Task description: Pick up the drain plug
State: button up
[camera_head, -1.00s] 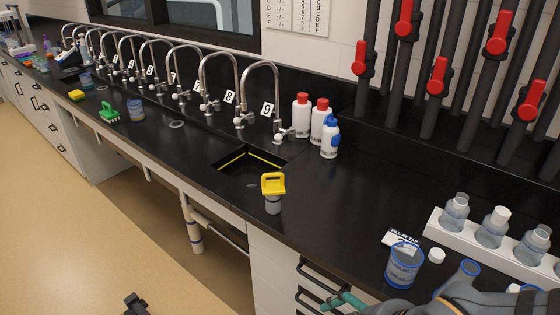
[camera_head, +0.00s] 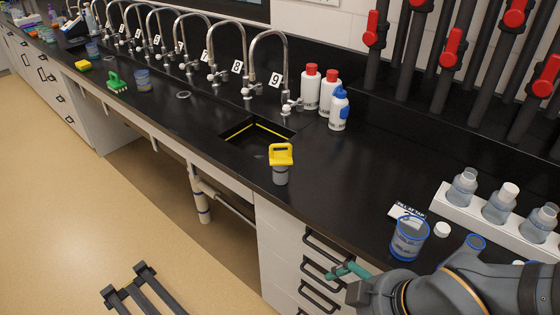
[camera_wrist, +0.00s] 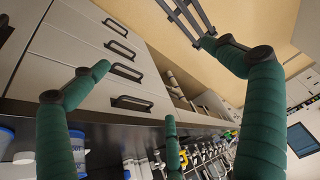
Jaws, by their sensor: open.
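The drain plug (camera_head: 281,157) has a yellow handle on a grey round body. It stands upright on the black counter at the front edge of the sink (camera_head: 258,132). My gripper (camera_head: 345,271) is low at the right in the head view, in front of the drawers and well to the right of the plug; only part of it shows there. In the wrist view my gripper (camera_wrist: 156,80) has its green fingers spread apart with nothing held between them.
A blue-rimmed beaker (camera_head: 409,238), a white cap (camera_head: 441,230) and a white rack (camera_head: 452,200) with bottles stand at the right. White bottles (camera_head: 311,88) and curved taps (camera_head: 269,72) line the back.

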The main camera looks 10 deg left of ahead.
jog(key=c, duration=0.3)
dwell(0.4)
jog(key=c, duration=0.4)
